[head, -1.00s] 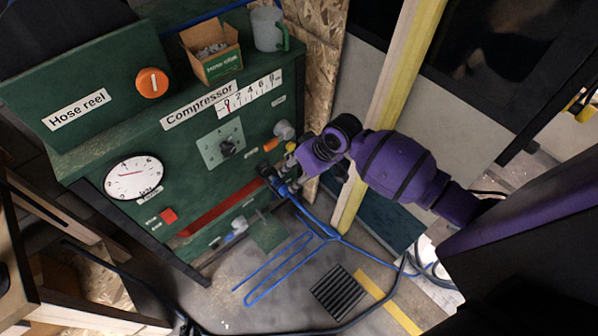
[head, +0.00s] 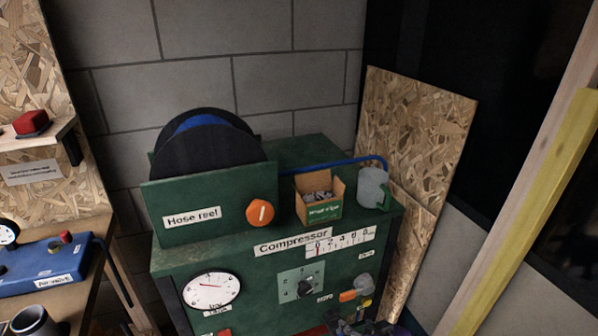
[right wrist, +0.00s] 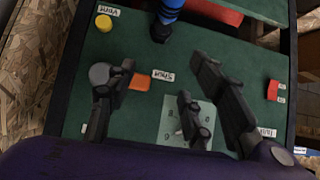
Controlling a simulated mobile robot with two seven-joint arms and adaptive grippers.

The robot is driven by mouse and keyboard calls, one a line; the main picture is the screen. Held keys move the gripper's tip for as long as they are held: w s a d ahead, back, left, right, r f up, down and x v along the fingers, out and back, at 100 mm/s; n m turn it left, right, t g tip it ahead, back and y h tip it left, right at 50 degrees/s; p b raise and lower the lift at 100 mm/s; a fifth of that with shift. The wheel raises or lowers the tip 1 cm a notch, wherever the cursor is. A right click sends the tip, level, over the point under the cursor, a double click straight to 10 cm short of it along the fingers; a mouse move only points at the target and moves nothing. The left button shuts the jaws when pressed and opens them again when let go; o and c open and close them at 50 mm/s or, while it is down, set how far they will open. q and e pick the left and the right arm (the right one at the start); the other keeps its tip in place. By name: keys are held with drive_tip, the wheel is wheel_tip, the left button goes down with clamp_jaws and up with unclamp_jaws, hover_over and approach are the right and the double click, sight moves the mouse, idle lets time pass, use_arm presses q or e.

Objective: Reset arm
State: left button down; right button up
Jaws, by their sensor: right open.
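My right gripper (right wrist: 158,85) is open and empty in front of the green compressor panel (right wrist: 60,130) in the right wrist view. Its left finger overlaps the view of an orange lever (right wrist: 141,83) by the "Shut" label; I cannot tell whether they touch. In the head view only a dark and purple bit of this gripper (head: 352,326) shows at the bottom edge, below the orange lever (head: 348,296). My left gripper is in neither view.
In the head view a hose reel (head: 205,150), an open cardboard box (head: 321,212) and a grey mug (head: 372,187) stand on the compressor. A workbench with a blue unit (head: 45,268) is at left. A yellow-edged post (head: 530,215) is at right.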

drive_tip(key=s+d+f+m+h, duration=0.1)
drive_tip(key=s+f, duration=0.1)
drive_tip(key=s, duration=0.7)
drive_tip(key=s+d+f+m+h, duration=0.1)
drive_tip(key=s+f, duration=0.2)
drive_tip(key=s, duration=0.7)
drive_tip(key=s+d+f+m+h, duration=0.1)
drive_tip(key=s+d+f+m, duration=0.1)
drive_tip(key=s, duration=0.8)
drive_tip(key=shift+f+g+p, duration=0.35)
drive_tip(key=shift+f+g, duration=0.05)
drive_tip(key=shift+f, duration=0.35)
drive_tip(key=shift+s, duration=0.15)
